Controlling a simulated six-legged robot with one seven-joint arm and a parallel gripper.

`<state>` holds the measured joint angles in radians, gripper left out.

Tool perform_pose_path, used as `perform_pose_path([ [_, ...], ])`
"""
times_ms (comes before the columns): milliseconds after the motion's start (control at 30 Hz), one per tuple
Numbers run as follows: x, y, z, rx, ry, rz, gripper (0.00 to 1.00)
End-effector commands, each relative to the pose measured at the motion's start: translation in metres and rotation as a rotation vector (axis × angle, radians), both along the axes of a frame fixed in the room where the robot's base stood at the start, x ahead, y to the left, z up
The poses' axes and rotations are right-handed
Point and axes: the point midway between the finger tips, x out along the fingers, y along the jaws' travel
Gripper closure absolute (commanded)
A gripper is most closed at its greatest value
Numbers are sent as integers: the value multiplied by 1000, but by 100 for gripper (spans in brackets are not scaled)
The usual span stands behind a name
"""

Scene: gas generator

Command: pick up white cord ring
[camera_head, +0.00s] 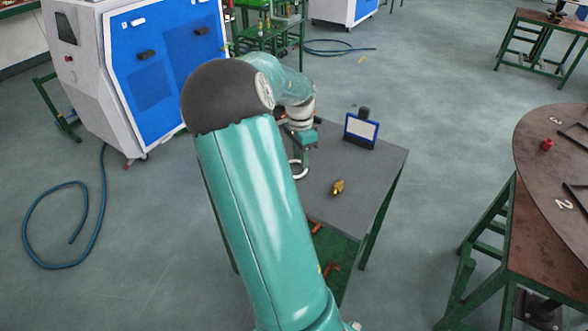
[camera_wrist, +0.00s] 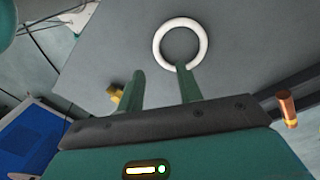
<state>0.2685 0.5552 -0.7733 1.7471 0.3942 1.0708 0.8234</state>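The white cord ring (camera_wrist: 203,43) shows as a full circle against the grey table top (camera_wrist: 110,50) in the wrist view. My gripper (camera_wrist: 159,69) has its two green fingers apart, with a gap between them. The right finger's tip overlaps the ring's near edge; the left finger is clear of it. I cannot tell whether that finger touches the ring or is only above it. In the head view, my gripper (camera_head: 300,146) is low over the table's left part, and the ring (camera_head: 305,168) shows just below it, partly hidden by my arm.
A brass fitting (camera_head: 338,187) and a small framed panel (camera_head: 361,130) stand on the table (camera_head: 388,160). A copper-coloured piece (camera_wrist: 287,108) is at right in the wrist view. A blue-and-white cabinet (camera_head: 150,60) stands behind left. A round brown table (camera_head: 535,140) is at right.

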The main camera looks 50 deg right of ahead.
Motion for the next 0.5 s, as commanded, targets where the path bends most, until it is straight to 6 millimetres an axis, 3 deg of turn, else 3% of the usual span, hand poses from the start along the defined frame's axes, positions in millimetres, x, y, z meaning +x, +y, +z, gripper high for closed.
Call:
perform_pose_path([
  [300,-1,0,-43,1,3,-1,64],
  [500,-1,0,-50,0,1,0,64],
])
